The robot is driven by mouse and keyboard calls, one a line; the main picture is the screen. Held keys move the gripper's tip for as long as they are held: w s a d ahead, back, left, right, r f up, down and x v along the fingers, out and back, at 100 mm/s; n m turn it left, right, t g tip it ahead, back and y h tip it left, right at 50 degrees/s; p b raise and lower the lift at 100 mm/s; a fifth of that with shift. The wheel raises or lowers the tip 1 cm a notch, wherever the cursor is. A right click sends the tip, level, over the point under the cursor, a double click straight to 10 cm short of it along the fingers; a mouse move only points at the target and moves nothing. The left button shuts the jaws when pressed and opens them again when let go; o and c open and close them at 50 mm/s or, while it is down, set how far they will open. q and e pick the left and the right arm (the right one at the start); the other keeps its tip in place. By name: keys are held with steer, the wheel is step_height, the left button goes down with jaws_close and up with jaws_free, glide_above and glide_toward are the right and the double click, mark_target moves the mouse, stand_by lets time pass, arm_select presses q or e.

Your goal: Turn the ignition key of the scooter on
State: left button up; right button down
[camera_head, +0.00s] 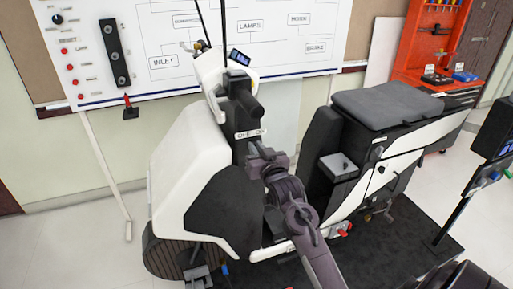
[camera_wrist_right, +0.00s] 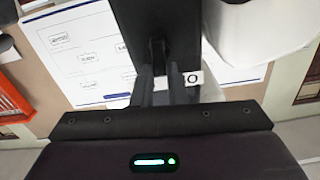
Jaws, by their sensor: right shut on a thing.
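The scooter (camera_head: 190,175), white and dark grey, stands in the middle of the head view. A small white ON/OFF label (camera_head: 250,134) is on its dark front column; part of this label also shows in the right wrist view (camera_wrist_right: 192,78). My right gripper (camera_head: 256,153) is just below the label, against the column. In the right wrist view its two fingers (camera_wrist_right: 162,88) are close together, shut on a small dark part at the column, which looks like the ignition key. The key is mostly hidden by the fingers, so its angle cannot be told. My left gripper is not in view.
The scooter's seat (camera_head: 388,104) is at the right of the column. A whiteboard (camera_head: 290,60) with diagrams hangs behind. A red tool cabinet (camera_head: 432,45) stands at the back right. A dark mat (camera_head: 400,245) lies under the scooter. Pale floor is clear at the left.

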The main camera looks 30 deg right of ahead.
steer(key=m+p, duration=0.1)
steer(key=m, duration=0.2)
steer(key=m+p, duration=0.1)
steer(key=m, duration=0.1)
steer(key=shift+s+d+p, duration=0.1)
steer(key=shift+d+p, duration=0.25)
steer(key=shift+d+f+m+p, duration=0.2)
steer(key=shift+m+p, duration=0.4)
steer(key=shift+m, duration=0.85)
steer(key=shift+d+f+m+p, duration=0.15)
steer(key=shift+m+p, duration=0.45)
steer(key=shift+m, duration=0.85)
steer(key=c, duration=1.4)
jaws_free()
steer(key=shift+c, duration=0.2)
